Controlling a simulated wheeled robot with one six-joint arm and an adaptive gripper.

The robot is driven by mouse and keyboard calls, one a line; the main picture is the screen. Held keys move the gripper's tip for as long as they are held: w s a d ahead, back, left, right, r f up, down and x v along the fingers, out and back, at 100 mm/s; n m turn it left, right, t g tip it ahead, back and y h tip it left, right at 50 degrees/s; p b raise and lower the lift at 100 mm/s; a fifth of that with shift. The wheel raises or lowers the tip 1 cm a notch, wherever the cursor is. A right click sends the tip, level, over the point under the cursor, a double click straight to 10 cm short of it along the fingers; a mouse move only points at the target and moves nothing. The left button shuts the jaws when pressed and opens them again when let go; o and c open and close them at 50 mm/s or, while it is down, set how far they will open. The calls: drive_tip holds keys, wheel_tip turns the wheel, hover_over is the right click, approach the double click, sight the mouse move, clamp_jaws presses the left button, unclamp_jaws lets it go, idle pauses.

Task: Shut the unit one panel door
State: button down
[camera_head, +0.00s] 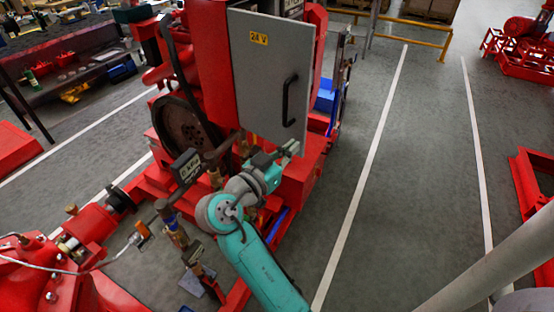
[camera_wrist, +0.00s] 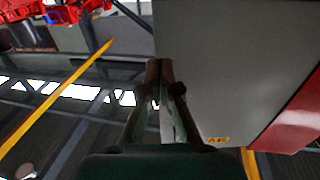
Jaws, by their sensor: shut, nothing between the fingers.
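The unit one panel door (camera_head: 262,85) is a flat grey panel on the red pumpset. It has a yellow 24 V label (camera_head: 258,38) at its upper left and a black bar handle (camera_head: 289,100) on its right side. How far it stands from its frame is hard to tell. My gripper (camera_head: 292,147) is just below the door's lower edge, below the handle. In the wrist view the shut, empty fingers (camera_wrist: 165,65) overlap the edge of the grey door (camera_wrist: 230,60); contact cannot be told.
The red pumpset body (camera_head: 203,55) and a dark flywheel (camera_head: 181,128) stand left of the door. A small black gauge box (camera_head: 186,166) is left of my gripper. Clear grey floor (camera_head: 385,150) with white lines lies to the right. A yellow rail (camera_head: 410,25) stands behind.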

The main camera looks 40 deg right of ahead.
sight(302, 140)
drive_tip(key=shift+w+d, duration=0.15)
drive_tip(key=shift+d, duration=0.85)
drive_tip(key=shift+d+n+t, duration=0.3)
drive_tip(key=shift+d+t, duration=0.2)
drive_tip(key=shift+d, duration=0.25)
drive_tip(key=w+d+n+t+y, duration=0.3)
drive_tip(key=w+d+n+t, duration=0.15)
drive_tip(key=d, duration=0.45)
drive_tip(key=w+d+n+t+y, duration=0.3)
drive_tip(key=w+d+t, duration=0.2)
drive_tip(key=d, duration=0.4)
drive_tip(key=w+d, duration=0.3)
drive_tip(key=w, duration=1.4)
drive_tip(key=shift+w, duration=0.3)
